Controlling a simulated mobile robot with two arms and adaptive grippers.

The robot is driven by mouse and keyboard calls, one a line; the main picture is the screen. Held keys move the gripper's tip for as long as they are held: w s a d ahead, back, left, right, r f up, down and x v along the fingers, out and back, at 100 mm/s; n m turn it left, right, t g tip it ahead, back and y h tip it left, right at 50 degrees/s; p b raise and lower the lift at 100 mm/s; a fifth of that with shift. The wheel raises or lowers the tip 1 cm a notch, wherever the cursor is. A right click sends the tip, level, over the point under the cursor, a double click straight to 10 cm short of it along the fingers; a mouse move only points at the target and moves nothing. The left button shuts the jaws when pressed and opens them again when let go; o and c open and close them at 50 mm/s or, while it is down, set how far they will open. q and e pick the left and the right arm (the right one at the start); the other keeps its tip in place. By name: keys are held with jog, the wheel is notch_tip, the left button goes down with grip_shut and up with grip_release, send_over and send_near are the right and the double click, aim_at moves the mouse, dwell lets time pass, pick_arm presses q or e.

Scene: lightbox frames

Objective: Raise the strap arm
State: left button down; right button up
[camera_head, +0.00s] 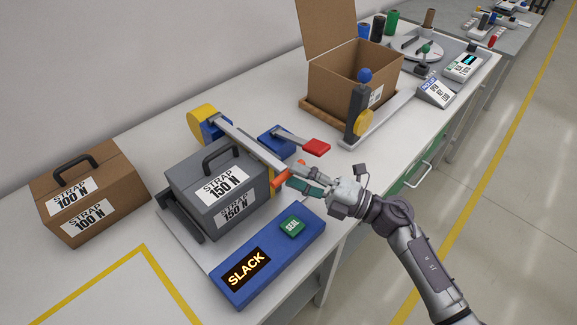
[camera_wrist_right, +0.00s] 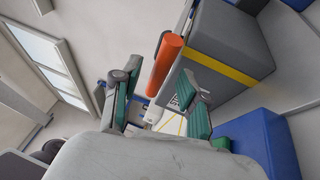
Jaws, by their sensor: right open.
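The strap arm (camera_head: 250,143) is a long grey bar running from a blue and yellow pivot (camera_head: 203,124) over the grey box labelled STRAP 150 N (camera_head: 183,180). It ends in an orange handle (camera_head: 286,177) at the box's right side. My right gripper (camera_head: 296,185) is beside this handle, with green-padded fingers. In the right wrist view the fingers are apart and the orange handle (camera_wrist_right: 166,62) shows between and beyond the tips (camera_wrist_right: 160,72); contact cannot be told. A yellow strap (camera_wrist_right: 222,65) runs over the box. My left gripper is not in view.
A blue panel (camera_head: 310,241) in front shows SLACK (camera_head: 246,269) and a green SEAL button (camera_head: 292,226). A red-tipped lever (camera_head: 315,147) stands behind my gripper. A brown 100 N box (camera_head: 125,190) is left; an open carton (camera_head: 335,85) is at the back. The bench's front left is clear.

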jog(key=shift+x, duration=1.25)
grip_shut()
